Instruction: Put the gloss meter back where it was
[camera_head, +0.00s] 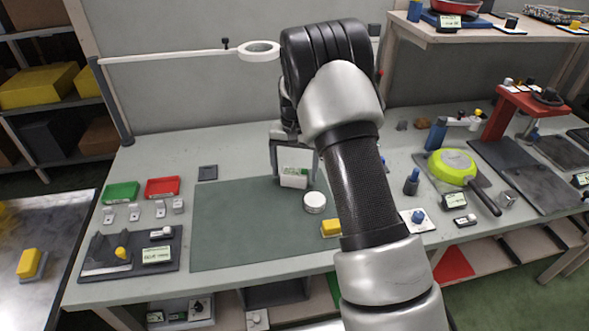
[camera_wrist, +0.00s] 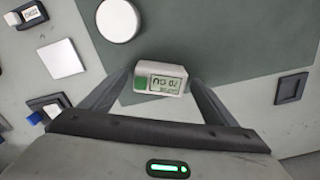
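The gloss meter appears to be the small white box with a green patch and a display (camera_wrist: 160,78). In the head view the white box (camera_head: 293,178) is at the back edge of the dark green mat (camera_head: 240,225). My gripper (camera_head: 293,172) points down over it, with one finger on each side. In the wrist view the fingertips of my gripper (camera_wrist: 161,76) come very close to both sides of the box. I cannot tell whether they press on it, or whether its underside touches the mat.
A white round puck (camera_head: 315,202) and a yellow block (camera_head: 331,228) are near the mat's right side. A dark square pad (camera_head: 208,172) lies behind the mat. Green (camera_head: 122,192) and red (camera_head: 162,187) trays stand left. A ring-lamp arm (camera_head: 170,57) crosses behind. The mat's left half is clear.

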